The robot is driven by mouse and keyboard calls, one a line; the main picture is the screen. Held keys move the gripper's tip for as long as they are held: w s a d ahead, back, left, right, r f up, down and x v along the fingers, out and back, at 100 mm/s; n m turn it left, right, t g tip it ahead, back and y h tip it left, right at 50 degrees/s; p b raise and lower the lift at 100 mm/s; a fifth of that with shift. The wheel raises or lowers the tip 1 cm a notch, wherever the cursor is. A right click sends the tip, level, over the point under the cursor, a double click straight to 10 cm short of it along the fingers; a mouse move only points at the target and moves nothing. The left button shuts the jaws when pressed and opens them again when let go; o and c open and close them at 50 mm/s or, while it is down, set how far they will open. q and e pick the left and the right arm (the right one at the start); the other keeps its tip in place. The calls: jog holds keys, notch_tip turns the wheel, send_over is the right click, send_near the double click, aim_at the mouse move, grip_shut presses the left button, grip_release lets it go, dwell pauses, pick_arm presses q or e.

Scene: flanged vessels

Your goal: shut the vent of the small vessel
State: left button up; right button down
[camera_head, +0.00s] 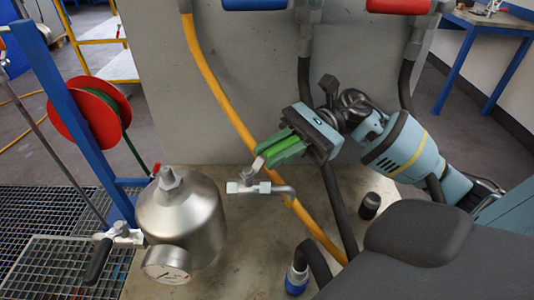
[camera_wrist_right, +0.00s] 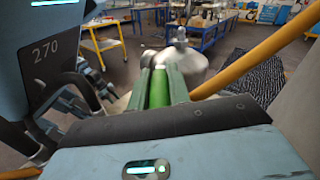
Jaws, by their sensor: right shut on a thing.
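The small vessel (camera_head: 190,215) is a shiny metal pot with a domed top, left of centre in the head view. It also shows beyond the fingers in the wrist view (camera_wrist_right: 203,68). Right of it is a small metal valve (camera_head: 262,188) with a bent outlet pipe, which I take as the vent. My right gripper (camera_head: 264,158) has green fingers and is shut on this lever.
A pressure gauge (camera_head: 167,265) and a black-handled valve (camera_head: 100,258) sit at the vessel's front and left. A yellow hose (camera_head: 222,88) runs down behind the vent. A red hose reel (camera_head: 88,112) stands at the left. A grey panel (camera_head: 210,135) stands behind.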

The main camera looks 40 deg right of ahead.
jog(key=shift+r, duration=0.15)
jog(key=c, duration=1.5)
grip_release()
pick_arm(q)
jog(key=shift+s+f, duration=0.2)
jog(key=shift+s, duration=0.15)
pick_arm(e)
jog(key=shift+o, duration=0.9)
